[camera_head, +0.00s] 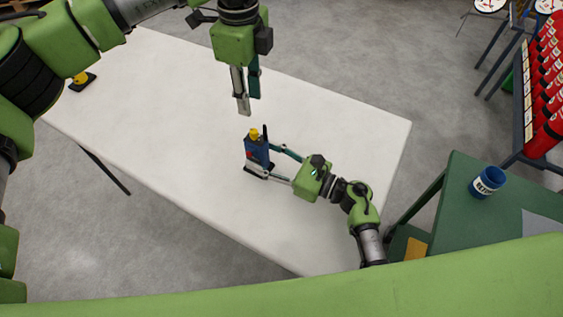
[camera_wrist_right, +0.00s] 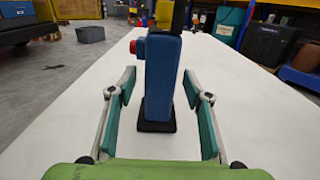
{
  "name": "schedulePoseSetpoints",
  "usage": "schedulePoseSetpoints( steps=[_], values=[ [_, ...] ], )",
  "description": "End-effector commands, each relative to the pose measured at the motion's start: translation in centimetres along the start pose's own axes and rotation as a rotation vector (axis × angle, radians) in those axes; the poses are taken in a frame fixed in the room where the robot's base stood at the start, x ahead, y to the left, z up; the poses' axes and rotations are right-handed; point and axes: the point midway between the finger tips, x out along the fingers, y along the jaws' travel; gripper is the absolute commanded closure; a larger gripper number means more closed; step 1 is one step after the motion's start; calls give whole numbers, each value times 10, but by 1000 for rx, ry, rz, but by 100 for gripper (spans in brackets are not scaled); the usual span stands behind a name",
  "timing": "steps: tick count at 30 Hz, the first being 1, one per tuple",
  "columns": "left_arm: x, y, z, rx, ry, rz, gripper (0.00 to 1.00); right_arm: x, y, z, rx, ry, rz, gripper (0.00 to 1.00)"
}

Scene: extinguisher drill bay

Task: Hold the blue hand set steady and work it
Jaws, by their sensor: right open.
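The blue hand set (camera_head: 257,152) stands upright on the white table, with a yellow top, a black stub and a black base. In the right wrist view the blue hand set (camera_wrist_right: 160,75) shows a red knob on its upper left side; its top is cut off. My right gripper (camera_head: 272,162) is open, its fingers reaching toward the set from the right. In the wrist view its fingers (camera_wrist_right: 162,115) stand either side of the set with gaps. My left gripper (camera_head: 248,106) is above and behind the set, pointing down, its fingers apart and empty.
The white table (camera_head: 340,125) is mostly bare. A yellow knob on a black base (camera_head: 81,79) sits at its far left. A green table (camera_head: 465,225) at right holds a blue labelled cup (camera_head: 487,183). Red extinguishers (camera_head: 545,100) stand in a rack at the right edge.

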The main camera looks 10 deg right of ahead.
Motion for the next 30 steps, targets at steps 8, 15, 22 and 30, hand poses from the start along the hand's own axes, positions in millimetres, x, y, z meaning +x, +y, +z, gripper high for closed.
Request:
schedulePoseSetpoints(
  steps=[8,15,22,30],
  values=[
    [0,0,0,0,0,0,72,20,0,0,0,0,-1,54],
    [0,0,0,0,0,0,72,21,0,0,0,1,-1,54],
    [0,0,0,0,0,0,72,20,0,0,0,1,-1,100],
    [19,6,-26,61,95,12,70,20,0,0,0,1,-1,100]
  ],
)
